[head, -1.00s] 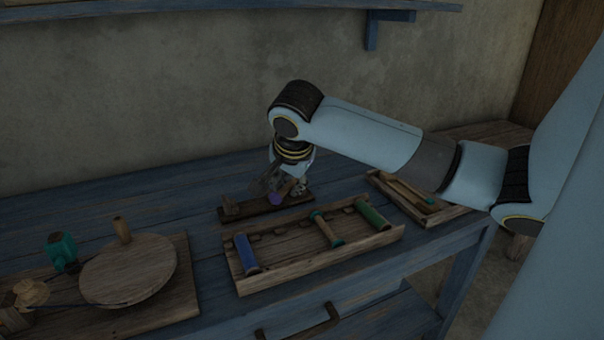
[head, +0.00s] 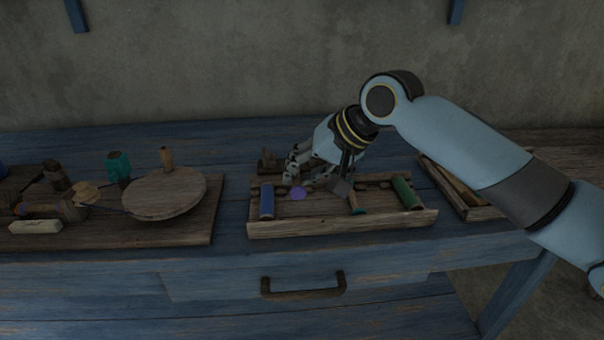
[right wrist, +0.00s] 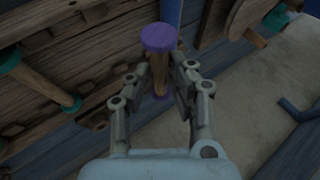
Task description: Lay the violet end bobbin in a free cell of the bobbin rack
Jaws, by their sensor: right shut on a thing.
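The violet end bobbin, with a bare wooden shaft and violet ends, is held in my right gripper (head: 318,180). One violet end (head: 298,193) shows in the head view, and the bobbin (right wrist: 159,60) stands between the fingers in the right wrist view. The gripper is shut on its shaft, over the bobbin rack (head: 340,228); I cannot tell whether the bobbin touches the rack. The rack holds a blue bobbin (head: 266,201) at left, a teal-ended bobbin (head: 357,208) right of the middle and a green bobbin (head: 406,193) at right. Open space lies between blue and teal-ended bobbins, partly hidden by the gripper.
A dark wooden stand (head: 268,161) is behind the rack. A second wooden tray (head: 482,213) lies to the right, partly behind my arm. At left a board (head: 180,229) carries a round wooden disc (head: 165,195) and small parts. A drawer handle (head: 303,292) sits below the front edge.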

